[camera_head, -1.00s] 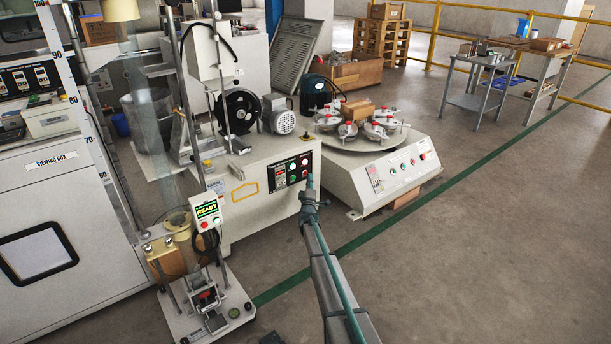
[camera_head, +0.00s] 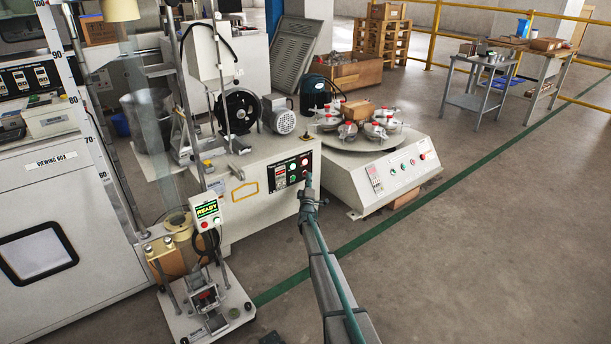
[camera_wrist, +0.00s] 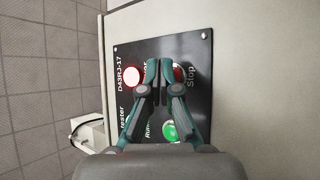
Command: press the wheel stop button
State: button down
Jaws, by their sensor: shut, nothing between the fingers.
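A black control panel (camera_head: 290,171) sits on the front of the light grey machine with the wheel. In the wrist view the panel (camera_wrist: 205,110) fills the middle, turned on its side. A red button (camera_wrist: 179,72) beside the word "Stop" is partly hidden by my fingertips. A green button (camera_wrist: 171,131) sits below it, and a white-faced button with a red ring (camera_wrist: 132,76) is to the left. My gripper (camera_wrist: 159,68) is shut and empty, its tips over the panel at the red button's left edge. I cannot tell whether they touch. My gripper (camera_head: 309,182) also shows before the panel's right end.
The black wheel (camera_head: 238,111) and a motor (camera_head: 284,121) are on top of this machine. A round-table machine (camera_head: 392,180) with several clamps stands close on the right. A stand with a "READY" display (camera_head: 207,210) is at the left.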

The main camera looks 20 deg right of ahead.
jog(key=shift+w+a, duration=0.1)
jog(key=shift+w, duration=0.3)
dwell(0.3)
jog(key=shift+s, duration=0.2)
jog(key=shift+s+d, duration=0.2)
jog(key=shift+s, duration=0.45)
jog(key=s, duration=0.2)
jog(key=s+d+b, duration=0.1)
jog(key=s, duration=0.1)
jog(key=shift+s+d, duration=0.2)
jog(key=shift+s, duration=0.2)
dwell(0.8)
